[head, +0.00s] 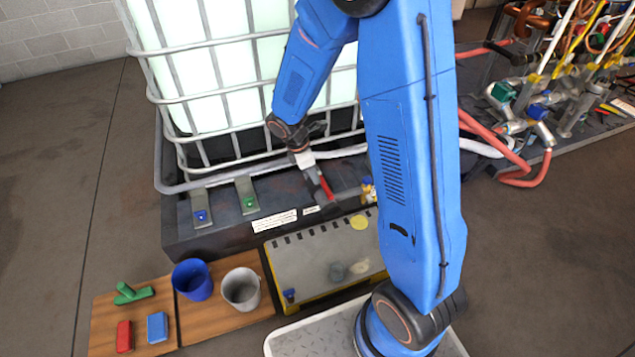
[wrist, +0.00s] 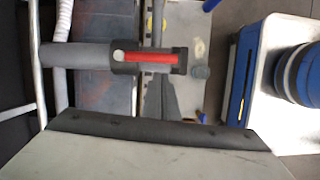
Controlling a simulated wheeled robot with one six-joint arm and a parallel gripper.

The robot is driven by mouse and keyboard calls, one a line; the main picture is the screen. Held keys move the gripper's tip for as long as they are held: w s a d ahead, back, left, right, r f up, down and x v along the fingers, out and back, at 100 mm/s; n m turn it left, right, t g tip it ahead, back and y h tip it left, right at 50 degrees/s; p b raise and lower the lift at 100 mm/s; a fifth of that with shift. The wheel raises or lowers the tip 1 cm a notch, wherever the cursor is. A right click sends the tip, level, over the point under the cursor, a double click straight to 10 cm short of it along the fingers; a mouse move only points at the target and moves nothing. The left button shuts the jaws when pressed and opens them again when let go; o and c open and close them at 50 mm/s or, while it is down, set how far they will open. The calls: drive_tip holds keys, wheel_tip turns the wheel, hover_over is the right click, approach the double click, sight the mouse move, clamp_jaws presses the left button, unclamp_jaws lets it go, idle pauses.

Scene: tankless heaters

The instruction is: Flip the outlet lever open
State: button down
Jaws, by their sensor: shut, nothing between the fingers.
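The outlet valve sits on a short grey pipe (wrist: 75,55) that runs out from the white tank's cage. Its red lever (head: 326,187) lies roughly in line with the pipe, and it also shows in the wrist view (wrist: 152,57) beside a pale round pivot. My gripper (head: 303,140) is shut and empty, close to the tank side of the valve; contact with the lever cannot be seen. In the wrist view a grey block with a dark front edge (wrist: 155,130) fills the bottom, apart from the lever in the picture.
The caged tank (head: 240,60) stands close behind. On the dark ledge are a blue-marked plate (head: 202,207) and a green-marked plate (head: 247,195). A grey panel (head: 305,258), blue cup (head: 193,280) and grey cup (head: 241,289) lie in front. Hoses and pipes are at right.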

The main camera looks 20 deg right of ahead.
drive_tip(key=shift+v, duration=1.8)
drive_tip(key=shift+a, duration=0.1)
drive_tip(key=s+d+r+m+t+y, duration=0.1)
drive_tip(key=s+d+r+m, duration=0.1)
drive_tip(key=s+r+m, duration=0.5)
drive_tip(key=s+d+r+m+t+y, duration=0.15)
drive_tip(key=s+r, duration=0.35)
drive_tip(key=r, duration=0.5)
drive_tip(key=s+r+m+t, duration=0.1)
drive_tip(key=s+r+m, duration=0.2)
drive_tip(key=s, duration=0.4)
drive_tip(key=s+d+r+m+t, duration=0.1)
drive_tip(key=s+r+m, duration=0.2)
drive_tip(key=s+m, duration=0.2)
drive_tip(key=s+y, duration=0.1)
drive_tip(key=s, duration=0.2)
drive_tip(key=shift+r, duration=0.35)
drive_tip(key=shift+s+m+t, duration=0.1)
drive_tip(key=shift+m+t, duration=0.15)
